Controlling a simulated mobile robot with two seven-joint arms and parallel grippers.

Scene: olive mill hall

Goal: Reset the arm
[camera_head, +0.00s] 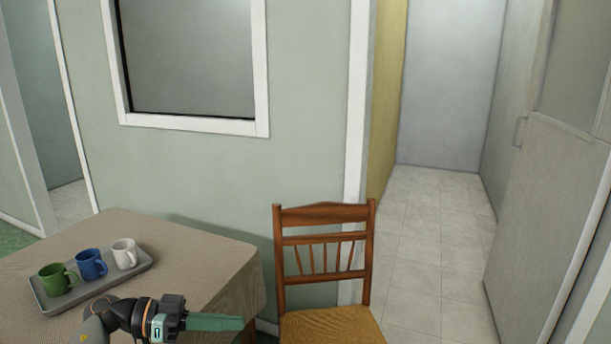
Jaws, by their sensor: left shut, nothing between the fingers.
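My left gripper (226,323) shows at the bottom of the head view, with its arm coming in from the lower left. Its green fingers are together and point to the right, with nothing between them. It is in front of the table's near right part and apart from the tray and the chair in the picture. My right gripper is not in view.
A cloth-covered table (205,262) stands at the left. On it a grey tray (100,292) holds a green mug (55,280), a blue mug (91,264) and a white mug (124,253). A wooden chair (325,217) stands right of the table. A tiled passage (430,235) is clear.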

